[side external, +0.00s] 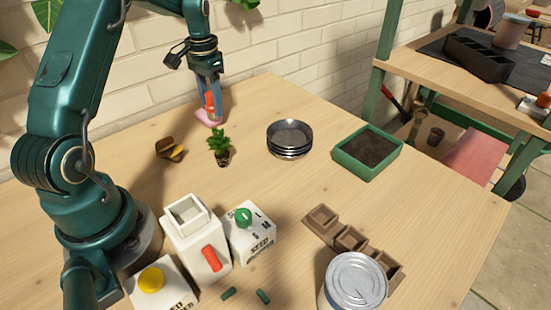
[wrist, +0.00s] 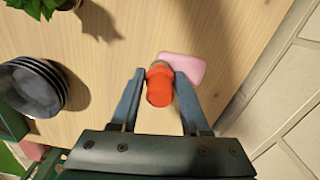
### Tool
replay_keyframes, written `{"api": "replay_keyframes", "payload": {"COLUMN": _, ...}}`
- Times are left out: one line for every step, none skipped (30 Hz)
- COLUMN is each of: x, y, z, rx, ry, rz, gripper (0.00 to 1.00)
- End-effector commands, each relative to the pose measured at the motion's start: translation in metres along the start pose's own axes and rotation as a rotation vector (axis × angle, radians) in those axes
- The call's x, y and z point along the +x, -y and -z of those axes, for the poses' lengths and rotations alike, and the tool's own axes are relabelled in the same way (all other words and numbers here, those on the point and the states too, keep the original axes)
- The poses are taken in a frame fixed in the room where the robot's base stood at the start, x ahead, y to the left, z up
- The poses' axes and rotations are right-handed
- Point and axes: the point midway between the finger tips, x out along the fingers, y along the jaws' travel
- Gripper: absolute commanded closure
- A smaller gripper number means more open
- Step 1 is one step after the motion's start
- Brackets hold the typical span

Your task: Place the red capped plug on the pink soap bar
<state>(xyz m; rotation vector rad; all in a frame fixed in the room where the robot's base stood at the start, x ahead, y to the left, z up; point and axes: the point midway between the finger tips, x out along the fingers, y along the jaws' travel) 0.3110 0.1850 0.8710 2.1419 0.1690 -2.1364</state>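The red capped plug (side external: 209,101) is upright between the two fingers of my gripper (side external: 210,113). The wrist view also shows the plug (wrist: 160,88), its orange-red cap toward the camera and a brownish part behind it. My gripper (wrist: 160,76) is shut on the plug, with one finger against each side. The pink soap bar (side external: 203,115) lies on the table by the wall, below the fingertips. In the wrist view the soap bar (wrist: 190,67) shows behind and to the right of the plug. I cannot tell whether the plug's lower end touches the soap.
A small potted plant (side external: 219,147) stands close in front of the soap. Stacked dark bowls (side external: 289,138) and a green soil tray (side external: 367,152) stand to the right. White seed boxes (side external: 250,234) and a tin (side external: 355,284) are nearer. The brick wall (side external: 285,55) is close behind.

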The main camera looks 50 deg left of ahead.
Motion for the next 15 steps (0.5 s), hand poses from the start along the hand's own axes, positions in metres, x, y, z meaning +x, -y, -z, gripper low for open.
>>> {"api": "replay_keyframes", "payload": {"x": 0.0, "y": 0.0, "z": 0.0, "rx": 0.0, "ry": 0.0, "rz": 0.0, "gripper": 0.31}}
{"api": "replay_keyframes", "payload": {"x": 0.0, "y": 0.0, "z": 0.0, "rx": 0.0, "ry": 0.0, "rz": 0.0, "gripper": 0.28}}
{"api": "replay_keyframes", "payload": {"x": 0.0, "y": 0.0, "z": 0.0, "rx": 0.0, "ry": 0.0, "rz": 0.0, "gripper": 0.28}}
{"api": "replay_keyframes", "payload": {"x": 0.0, "y": 0.0, "z": 0.0, "rx": 0.0, "ry": 0.0, "rz": 0.0, "gripper": 0.28}}
{"api": "replay_keyframes", "payload": {"x": 0.0, "y": 0.0, "z": 0.0, "rx": 0.0, "ry": 0.0, "rz": 0.0, "gripper": 0.28}}
{"api": "replay_keyframes", "payload": {"x": 0.0, "y": 0.0, "z": 0.0, "rx": 0.0, "ry": 0.0, "rz": 0.0, "gripper": 0.28}}
{"api": "replay_keyframes", "payload": {"x": 0.0, "y": 0.0, "z": 0.0, "rx": 0.0, "ry": 0.0, "rz": 0.0, "gripper": 0.28}}
{"api": "replay_keyframes", "payload": {"x": 0.0, "y": 0.0, "z": 0.0, "rx": 0.0, "ry": 0.0, "rz": 0.0, "gripper": 0.28}}
{"api": "replay_keyframes", "payload": {"x": 0.0, "y": 0.0, "z": 0.0, "rx": 0.0, "ry": 0.0, "rz": 0.0, "gripper": 0.28}}
{"api": "replay_keyframes", "payload": {"x": 0.0, "y": 0.0, "z": 0.0, "rx": 0.0, "ry": 0.0, "rz": 0.0, "gripper": 0.28}}
{"api": "replay_keyframes", "payload": {"x": -0.001, "y": 0.0, "z": 0.0, "rx": 0.0, "ry": 0.0, "rz": 0.0, "gripper": 0.28}}
{"api": "replay_keyframes", "payload": {"x": -0.002, "y": 0.0, "z": 0.0, "rx": 0.0, "ry": -0.001, "rz": 0.0, "gripper": 0.28}}
{"api": "replay_keyframes", "payload": {"x": -0.004, "y": 0.0, "z": 0.0, "rx": 0.0, "ry": -0.001, "rz": 0.001, "gripper": 0.28}}
{"api": "replay_keyframes", "payload": {"x": -0.006, "y": 0.0, "z": 0.001, "rx": 0.0, "ry": -0.002, "rz": 0.001, "gripper": 0.28}}
{"api": "replay_keyframes", "payload": {"x": -0.011, "y": 0.0, "z": 0.001, "rx": 0.0, "ry": -0.003, "rz": 0.002, "gripper": 0.28}}
